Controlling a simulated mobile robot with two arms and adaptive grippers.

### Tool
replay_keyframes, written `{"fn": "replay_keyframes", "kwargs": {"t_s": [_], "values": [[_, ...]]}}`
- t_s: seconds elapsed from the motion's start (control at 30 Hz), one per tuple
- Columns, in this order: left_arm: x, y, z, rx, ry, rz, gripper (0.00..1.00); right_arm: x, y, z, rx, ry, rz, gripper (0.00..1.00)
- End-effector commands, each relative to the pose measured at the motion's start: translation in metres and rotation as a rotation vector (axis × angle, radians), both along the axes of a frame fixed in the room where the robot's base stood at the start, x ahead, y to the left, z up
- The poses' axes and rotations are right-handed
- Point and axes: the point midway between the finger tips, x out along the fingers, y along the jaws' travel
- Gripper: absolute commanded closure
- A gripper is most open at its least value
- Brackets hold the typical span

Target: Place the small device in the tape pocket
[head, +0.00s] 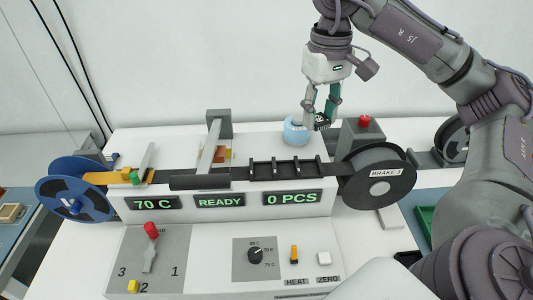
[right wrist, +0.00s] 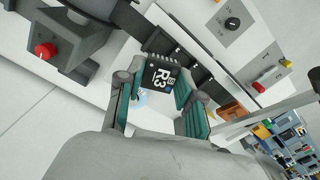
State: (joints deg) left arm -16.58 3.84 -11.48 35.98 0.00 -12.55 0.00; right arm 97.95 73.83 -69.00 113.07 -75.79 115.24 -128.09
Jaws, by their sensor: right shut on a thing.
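The small device (right wrist: 161,77) is a dark square chip with white "R3" marking and short leads along one edge. My right gripper (head: 321,115) is shut on it, with the device between the green-padded fingers. The device also shows in the head view (head: 322,122), dark and small at the fingertips. It is held above and behind the black tape track (head: 285,169), which has several pockets between raised ribs. In the right wrist view the track (right wrist: 196,62) runs beyond the device. My left gripper is not in view.
A blue reel (head: 75,190) is at left. A grey lever arm (head: 209,145) stands left of the pockets.

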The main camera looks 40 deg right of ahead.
Motion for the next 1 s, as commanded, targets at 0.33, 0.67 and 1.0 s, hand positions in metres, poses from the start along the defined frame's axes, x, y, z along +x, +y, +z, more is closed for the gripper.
{"fn": "replay_keyframes", "kwargs": {"t_s": [0.33, 0.67, 1.0], "values": [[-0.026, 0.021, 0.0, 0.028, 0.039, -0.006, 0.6, 0.049, 0.061, -0.044, 0.001, 0.004, 0.004, 0.93], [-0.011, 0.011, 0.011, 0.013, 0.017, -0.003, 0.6, 0.065, 0.08, -0.07, -0.001, 0.003, -0.001, 0.93], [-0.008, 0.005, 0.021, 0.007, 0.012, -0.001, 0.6, 0.065, 0.08, -0.103, 0.001, 0.0, -0.001, 0.93]]}}
